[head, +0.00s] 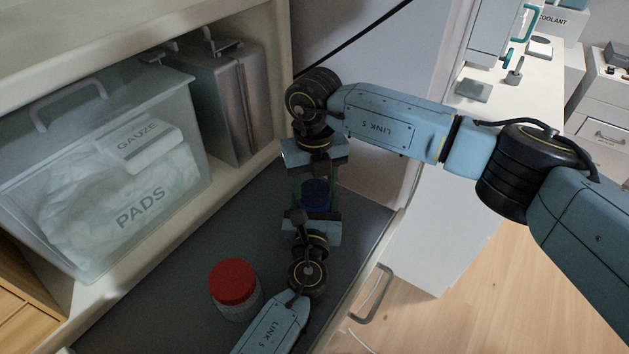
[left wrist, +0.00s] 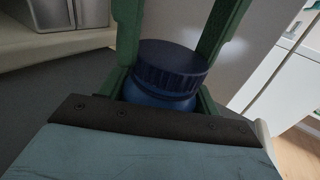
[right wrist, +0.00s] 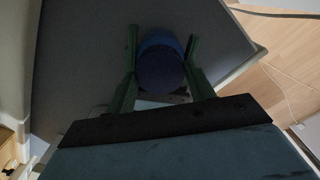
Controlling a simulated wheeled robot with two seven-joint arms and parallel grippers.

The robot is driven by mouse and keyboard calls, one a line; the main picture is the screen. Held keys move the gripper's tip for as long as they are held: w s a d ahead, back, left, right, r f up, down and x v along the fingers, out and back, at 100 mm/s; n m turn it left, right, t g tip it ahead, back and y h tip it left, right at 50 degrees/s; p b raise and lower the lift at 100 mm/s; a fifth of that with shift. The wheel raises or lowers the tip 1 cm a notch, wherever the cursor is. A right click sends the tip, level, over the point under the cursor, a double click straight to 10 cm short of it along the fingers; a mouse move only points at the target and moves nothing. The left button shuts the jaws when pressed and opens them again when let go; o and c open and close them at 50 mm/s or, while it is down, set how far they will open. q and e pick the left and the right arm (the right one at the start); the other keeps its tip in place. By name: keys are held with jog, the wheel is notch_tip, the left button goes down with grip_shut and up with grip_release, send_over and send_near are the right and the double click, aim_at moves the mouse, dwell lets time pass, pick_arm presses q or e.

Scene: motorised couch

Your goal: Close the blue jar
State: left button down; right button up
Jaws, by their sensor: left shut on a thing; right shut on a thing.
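My left gripper (head: 310,212), near side, is shut on the jar body, with green fingers either side. My right gripper (head: 313,176) reaches in from the far side and is shut on the lid. In the right wrist view the dark round lid (right wrist: 160,68) lies between its green fingers. The fingers partly hide the jar.
A red-lidded jar (head: 234,284) stands on the drawer floor (head: 180,300), left of my left arm. A clear bin of pads and gauze (head: 110,180) and a metal case (head: 225,100) fill the shelf at left. The drawer's handle (head: 373,296) is at its right edge.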

jog(key=m, duration=0.9)
jog(key=shift+m, duration=0.3)
jog(key=m, duration=0.3)
jog(key=shift+m, duration=0.4)
jog(key=m, duration=0.3)
jog(key=shift+m, duration=0.4)
jog(key=m, duration=0.3)
jog(key=shift+m, duration=1.3)
jog(key=m, duration=0.3)
jog(key=shift+s+a, duration=0.1)
jog(key=shift+a, duration=0.2)
jog(key=shift+d+m, duration=0.2)
jog(key=shift+m, duration=0.6)
